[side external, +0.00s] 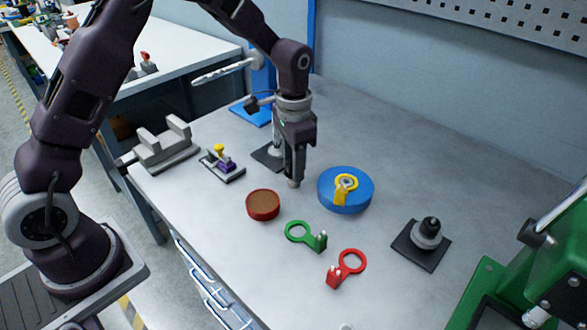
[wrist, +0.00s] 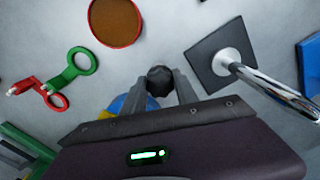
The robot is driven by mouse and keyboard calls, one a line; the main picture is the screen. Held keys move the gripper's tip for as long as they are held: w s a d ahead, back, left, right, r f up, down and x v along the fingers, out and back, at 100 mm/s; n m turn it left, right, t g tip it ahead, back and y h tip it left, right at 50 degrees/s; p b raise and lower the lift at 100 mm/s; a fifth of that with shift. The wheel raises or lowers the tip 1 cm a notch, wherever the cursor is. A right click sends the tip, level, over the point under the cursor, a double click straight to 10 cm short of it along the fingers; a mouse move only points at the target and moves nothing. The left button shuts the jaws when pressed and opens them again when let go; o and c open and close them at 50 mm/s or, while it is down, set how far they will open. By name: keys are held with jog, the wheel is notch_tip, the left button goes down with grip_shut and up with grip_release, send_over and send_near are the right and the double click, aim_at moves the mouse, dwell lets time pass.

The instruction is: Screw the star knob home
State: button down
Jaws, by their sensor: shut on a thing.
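My gripper (side external: 293,180) hangs upright over the bench, left of the blue disc, with its tip near the bench top. In the wrist view its fingers (wrist: 161,88) are shut on a dark, lobed knob (wrist: 159,74), which looks like the star knob. The fingers hide part of it. The blue disc (side external: 328,196) bears a yellow ring-shaped piece (side external: 341,196); both are partly hidden behind my gripper in the wrist view. A black-topped grey fitting (side external: 428,234) stands on a dark square plate (side external: 410,250) at the right.
A red round dish with a brown inside (side external: 263,204) lies near my gripper. A green ring piece (side external: 300,233) and a red one (side external: 350,262) lie in front. A metal post on a dark plate (wrist: 208,68) stands close by. Green machinery (side external: 480,300) fills the right front corner.

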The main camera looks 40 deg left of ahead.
notch_tip(320, 180, up, 8)
jog(key=shift+w+d+f, duration=0.1)
jog(key=shift+w, duration=0.05)
jog(key=r, duration=0.2)
send_over(346, 184)
jog(key=shift+w+a+f, duration=0.1)
jog(key=shift+w+f, duration=0.1)
jog(key=shift+f, duration=1.6)
jog(key=shift+w+a+f, duration=0.1)
jog(key=shift+w+f, duration=0.1)
jog(key=shift+f, duration=1.6)
jog(key=shift+f, duration=0.8)
